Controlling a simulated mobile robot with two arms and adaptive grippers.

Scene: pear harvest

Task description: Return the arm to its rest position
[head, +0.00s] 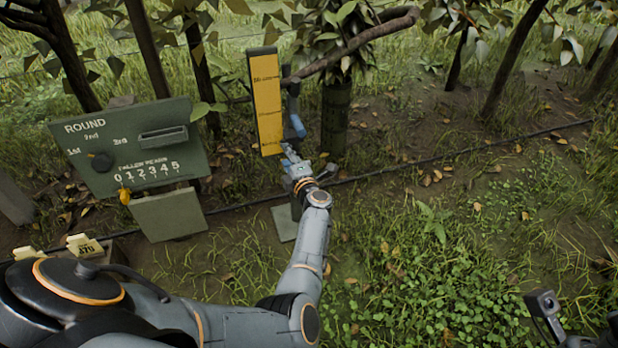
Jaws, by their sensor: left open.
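My left arm (312,245) comes in from the lower left and reaches forward over the grass. Its gripper (289,152) is open, just below the foot of a tall yellow board (266,102) with dark markings. A blue-ended part (297,125) hangs beside the board, just above the gripper. I see nothing held in the jaws, though they are small here. I cannot tell whether they touch the board or the blue part. Dark parts at the lower right edge seem to be mine, but no right gripper jaws show.
A green score board (130,150) with a yellow marker (124,196) and a lower panel (168,215) stands left of the arm. A dark hose (450,150) crosses the ground. Grass at right is open.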

